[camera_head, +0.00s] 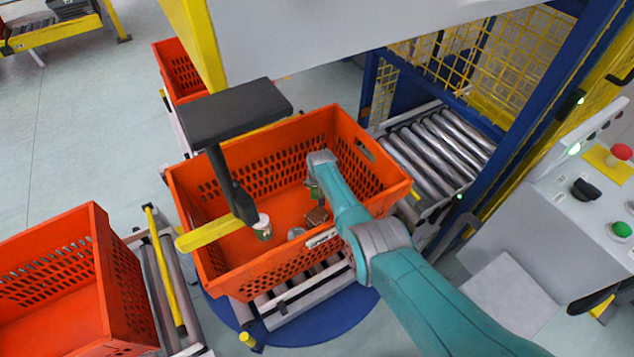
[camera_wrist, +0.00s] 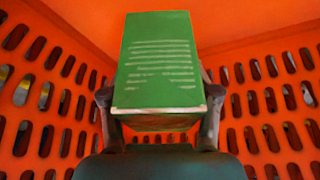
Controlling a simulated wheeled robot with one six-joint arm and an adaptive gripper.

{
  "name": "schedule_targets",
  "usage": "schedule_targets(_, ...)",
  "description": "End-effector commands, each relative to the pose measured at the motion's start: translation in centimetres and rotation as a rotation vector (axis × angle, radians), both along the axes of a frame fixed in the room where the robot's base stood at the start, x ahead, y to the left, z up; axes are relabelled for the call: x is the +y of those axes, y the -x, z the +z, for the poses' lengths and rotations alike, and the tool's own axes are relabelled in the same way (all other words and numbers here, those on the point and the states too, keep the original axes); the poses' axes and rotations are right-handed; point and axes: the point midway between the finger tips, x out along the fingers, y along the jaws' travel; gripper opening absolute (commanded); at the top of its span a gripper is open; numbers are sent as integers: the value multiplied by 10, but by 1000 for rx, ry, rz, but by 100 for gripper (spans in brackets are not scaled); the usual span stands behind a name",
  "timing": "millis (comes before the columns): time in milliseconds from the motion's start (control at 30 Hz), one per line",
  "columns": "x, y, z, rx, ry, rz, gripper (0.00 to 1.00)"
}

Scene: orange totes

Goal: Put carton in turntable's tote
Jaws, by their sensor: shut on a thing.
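The green carton (camera_wrist: 158,60) with pale printed lines is held between the two fingers of my gripper (camera_wrist: 158,104) in the wrist view. My gripper is shut on it. In the head view my gripper (camera_head: 314,186) is inside the orange tote (camera_head: 225,279) on the turntable (camera_head: 345,326), towards its right half. Only a little of the carton shows there, mostly hidden by my arm. Orange slotted walls surround the carton in the wrist view. Whether the carton touches the tote floor cannot be told.
A white and green can (camera_head: 263,229), a grey item (camera_head: 295,233) and a brownish item (camera_head: 317,216) lie in the tote. A dark panel on a post (camera_head: 235,110) overhangs its left part. Another orange tote (camera_head: 125,290) stands at left. A control console (camera_head: 560,220) stands at right.

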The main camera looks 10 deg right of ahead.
Motion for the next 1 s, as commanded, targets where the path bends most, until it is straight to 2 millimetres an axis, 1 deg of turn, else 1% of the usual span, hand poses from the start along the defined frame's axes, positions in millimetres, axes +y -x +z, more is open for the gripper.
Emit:
schedule_targets(133,0,0,0,-1,0,0,13)
schedule_targets(167,0,0,-1,0,0,0,65)
schedule_targets(200,0,0,-1,0,0,0,75)
schedule_targets(267,0,0,-1,0,0,0,90)
schedule_targets(700,0,0,0,0,0,0,90)
schedule_targets(1000,0,0,12,-1,0,0,90)
